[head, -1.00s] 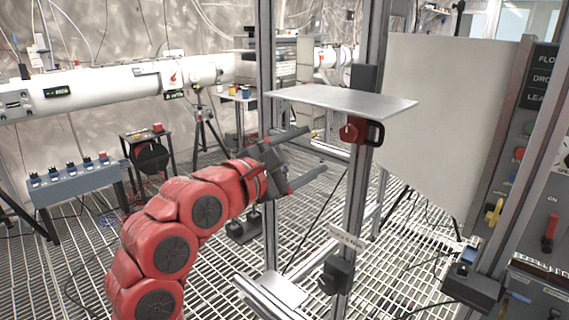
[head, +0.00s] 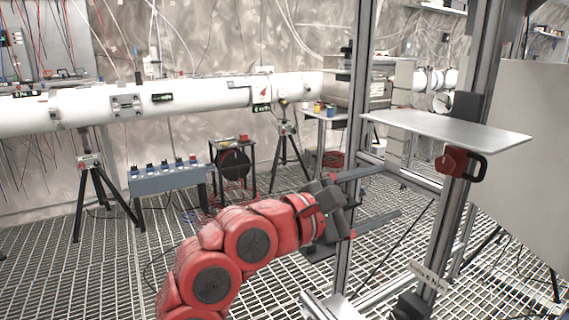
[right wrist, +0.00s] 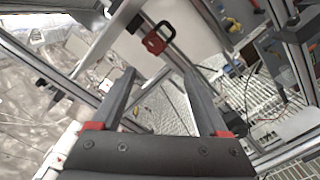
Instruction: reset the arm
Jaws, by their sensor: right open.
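My right arm is red with dark round joint covers and rises from the bottom of the head view. My right gripper (head: 390,194) is open, with two long dark fingers set apart and nothing between them. It points right, toward the metal frame under a flat grey shelf. In the right wrist view the open fingers (right wrist: 160,88) reach up from the bottom, with grating and frame bars beyond them. My left gripper does not show.
The grey shelf (head: 445,130) sits on the frame, with a red clamp (head: 460,164) below it. An upright metal post (head: 352,140) stands close to my right gripper. A white pipe (head: 200,95) on tripods runs behind. Grating floor (head: 110,270) at left is mostly clear.

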